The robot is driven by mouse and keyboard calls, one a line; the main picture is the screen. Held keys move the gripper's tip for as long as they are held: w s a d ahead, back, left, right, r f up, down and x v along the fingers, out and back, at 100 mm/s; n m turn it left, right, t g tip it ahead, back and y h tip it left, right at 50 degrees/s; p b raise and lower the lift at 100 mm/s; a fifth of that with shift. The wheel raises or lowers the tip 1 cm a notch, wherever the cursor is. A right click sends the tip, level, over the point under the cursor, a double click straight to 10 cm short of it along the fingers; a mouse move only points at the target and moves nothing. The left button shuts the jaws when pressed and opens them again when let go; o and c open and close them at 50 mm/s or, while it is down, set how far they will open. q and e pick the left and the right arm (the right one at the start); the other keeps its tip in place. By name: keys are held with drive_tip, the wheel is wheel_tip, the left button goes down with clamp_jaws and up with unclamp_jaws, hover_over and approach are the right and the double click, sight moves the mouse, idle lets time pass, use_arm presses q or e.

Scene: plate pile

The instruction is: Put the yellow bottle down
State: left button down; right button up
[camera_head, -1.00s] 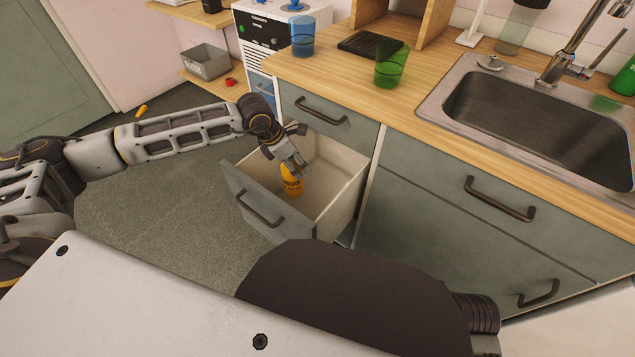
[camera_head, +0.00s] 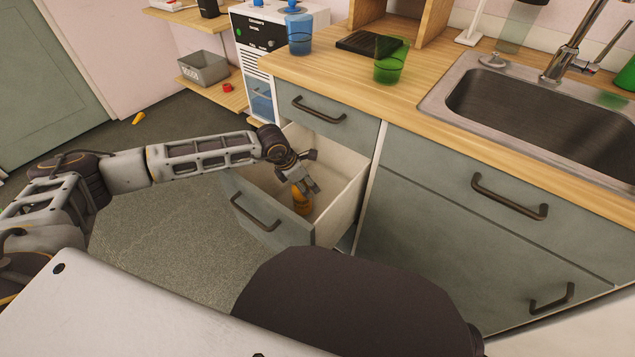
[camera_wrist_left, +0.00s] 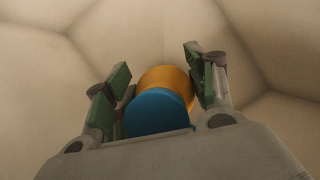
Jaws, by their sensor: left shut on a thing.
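The yellow bottle (camera_head: 302,204) is inside the open lower drawer (camera_head: 268,222), below my left gripper (camera_head: 308,188). In the left wrist view the bottle (camera_wrist_left: 166,78) shows its blue cap (camera_wrist_left: 157,112) toward the camera. The fingers of my left gripper (camera_wrist_left: 157,88) stand on both sides of it, and the gripper is shut on it. The pale drawer interior surrounds the bottle. Whether the bottle's base touches the drawer floor cannot be told. My right gripper is not in view.
The wooden counter (camera_head: 420,110) above holds a blue cup (camera_head: 300,34), a green cup (camera_head: 390,62) and a dark tray (camera_head: 366,44). A steel sink (camera_head: 540,125) is at the right. A grey bin (camera_head: 203,67) is on a low shelf.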

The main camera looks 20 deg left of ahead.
use_arm(q)
drive_tip(key=shift+w+d, duration=0.3)
drive_tip(key=shift+w, duration=0.1)
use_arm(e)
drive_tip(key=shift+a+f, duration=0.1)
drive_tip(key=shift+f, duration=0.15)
use_arm(q)
drive_tip(key=w+d+b, duration=0.1)
drive_tip(key=w+d+f+b, duration=0.1)
drive_tip(key=shift+w+d, duration=0.2)
drive_tip(key=shift+w, duration=0.1)
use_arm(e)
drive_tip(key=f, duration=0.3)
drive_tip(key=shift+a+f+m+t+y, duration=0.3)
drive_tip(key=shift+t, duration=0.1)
use_arm(q)
drive_tip(key=shift+f, duration=0.15)
drive_tip(key=c, duration=0.5)
unclamp_jaws()
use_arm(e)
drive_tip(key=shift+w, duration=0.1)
